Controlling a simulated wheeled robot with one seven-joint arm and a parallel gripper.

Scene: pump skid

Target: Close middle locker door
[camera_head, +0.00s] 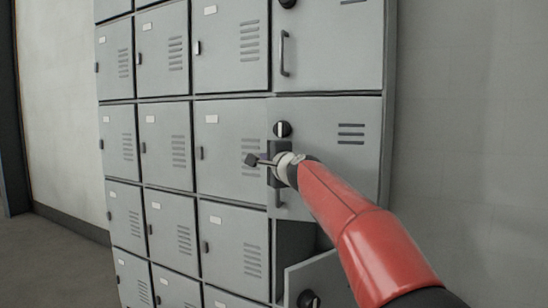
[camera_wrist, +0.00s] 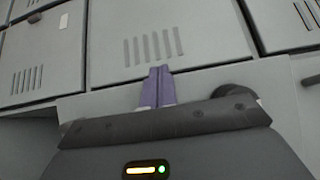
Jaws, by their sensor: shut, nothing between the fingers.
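The middle locker door (camera_head: 350,180) is a large grey door in the right column, with a round dark knob (camera_head: 282,129), vent slots and a handle mostly hidden behind my gripper. It looks shut or nearly shut; its left edge sits slightly left of the upper door's edge, so I cannot tell if it is flush. My gripper (camera_head: 250,160) is shut and empty, in front of this door's left edge. In the wrist view, its purple fingers (camera_wrist: 158,84) are together, pointing at a vented grey locker door. Contact cannot be told.
The lower door (camera_head: 325,280) in the right column stands open, with a dark gap (camera_head: 293,245) above it. The upper door (camera_head: 335,45) is shut. Several small shut lockers (camera_head: 228,150) fill the left. A plain wall (camera_head: 470,110) is at right; floor (camera_head: 50,260) is clear at lower left.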

